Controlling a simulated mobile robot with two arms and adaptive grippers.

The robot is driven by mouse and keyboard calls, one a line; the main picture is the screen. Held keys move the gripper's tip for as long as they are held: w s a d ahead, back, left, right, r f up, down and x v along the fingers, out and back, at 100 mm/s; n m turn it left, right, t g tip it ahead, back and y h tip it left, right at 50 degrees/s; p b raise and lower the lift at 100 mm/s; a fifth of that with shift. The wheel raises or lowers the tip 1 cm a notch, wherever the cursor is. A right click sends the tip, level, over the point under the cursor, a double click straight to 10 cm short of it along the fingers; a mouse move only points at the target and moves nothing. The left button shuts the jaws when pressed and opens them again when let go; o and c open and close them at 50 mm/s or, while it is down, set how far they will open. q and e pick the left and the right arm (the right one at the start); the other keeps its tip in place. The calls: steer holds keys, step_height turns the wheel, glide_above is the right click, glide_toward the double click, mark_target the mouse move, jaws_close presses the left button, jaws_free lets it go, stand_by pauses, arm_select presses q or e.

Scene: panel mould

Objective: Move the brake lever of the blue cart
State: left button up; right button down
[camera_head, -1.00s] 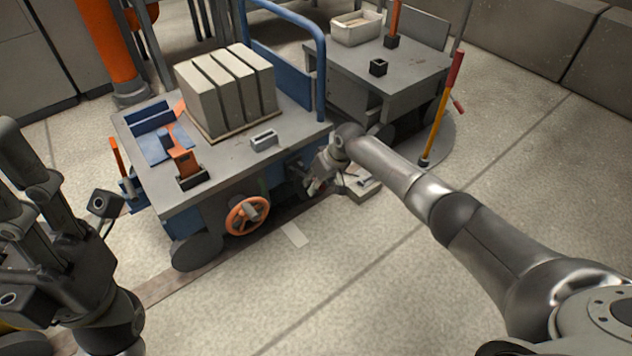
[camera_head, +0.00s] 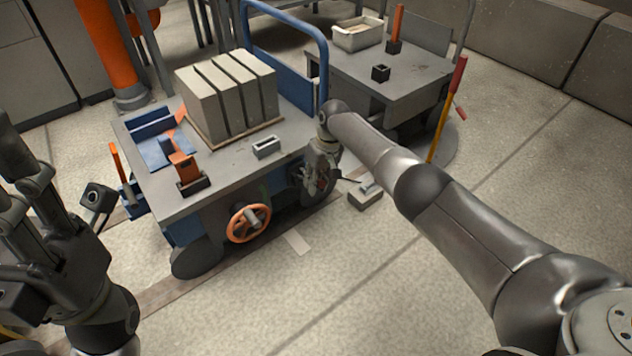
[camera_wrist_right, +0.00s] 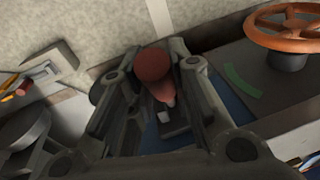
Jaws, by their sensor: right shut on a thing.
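The blue cart (camera_head: 222,167) stands in the middle of the head view, with its grey top, blue push handle and an orange handwheel (camera_head: 249,222) on its near side. My right gripper (camera_head: 318,180) is at the cart's right side, near the wheel. In the right wrist view, the brake lever's dark red knob (camera_wrist_right: 153,65) lies between the fingers of my right gripper (camera_wrist_right: 152,80), which is shut on it. The lever's lower part is partly hidden by the fingers. My left gripper (camera_head: 40,230) hangs at the left edge, away from the cart; its fingertips are not clear.
Grey blocks (camera_head: 228,95) stand on the cart's top. A second grey cart (camera_head: 395,70) is behind to the right, with a red and yellow lever (camera_head: 447,110) beside it. A small grey box (camera_head: 365,196) lies on the floor near my right gripper. The front floor is clear.

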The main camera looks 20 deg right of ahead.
steer(key=c, duration=1.4)
jaws_free()
steer(key=shift+o, duration=0.5)
step_height(320, 180, up, 12)
steer(key=d, duration=0.2)
steer(key=shift+s, duration=0.25)
steer(key=shift+f, duration=0.15)
